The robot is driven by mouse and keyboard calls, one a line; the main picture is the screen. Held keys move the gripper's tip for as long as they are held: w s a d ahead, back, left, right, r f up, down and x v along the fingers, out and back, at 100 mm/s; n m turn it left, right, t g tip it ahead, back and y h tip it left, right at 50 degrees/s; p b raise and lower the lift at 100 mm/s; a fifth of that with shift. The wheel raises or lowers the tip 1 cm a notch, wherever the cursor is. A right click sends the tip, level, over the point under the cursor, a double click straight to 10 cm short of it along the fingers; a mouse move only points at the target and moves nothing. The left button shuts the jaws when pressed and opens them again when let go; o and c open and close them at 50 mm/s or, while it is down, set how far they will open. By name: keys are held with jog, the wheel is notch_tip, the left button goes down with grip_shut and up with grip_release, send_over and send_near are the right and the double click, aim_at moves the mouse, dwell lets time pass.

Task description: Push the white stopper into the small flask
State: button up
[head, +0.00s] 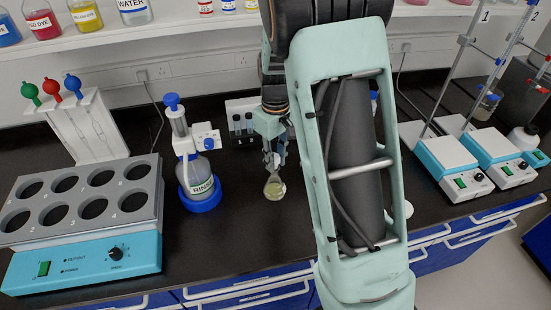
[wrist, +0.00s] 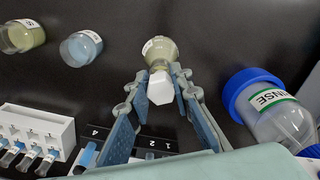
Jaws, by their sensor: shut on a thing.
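The small flask (wrist: 160,46) holds pale yellow-green liquid and carries a white label. In the head view the flask (head: 275,190) stands on the black bench just below my gripper (head: 273,165). The white stopper (wrist: 160,88) is at the flask's mouth, in line with its neck. In the wrist view my gripper (wrist: 160,76) has one fingertip on each side of the stopper and is shut on it. How deep the stopper sits in the neck is hidden. In the head view the stopper is too small and covered to make out.
The rinse bottle (head: 197,175) in its blue ring stands left of the flask. Two more flasks, one yellowish (wrist: 22,37) and one blue (wrist: 81,48), and a white rack (wrist: 35,128) show in the wrist view. A heating block (head: 90,220) fills the left bench.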

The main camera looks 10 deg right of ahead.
jog(key=shift+f, duration=0.4)
jog(key=o, duration=0.8)
jog(key=shift+c, duration=0.2)
jog(key=shift+r, duration=0.15)
notch_tip(320, 180, up, 12)
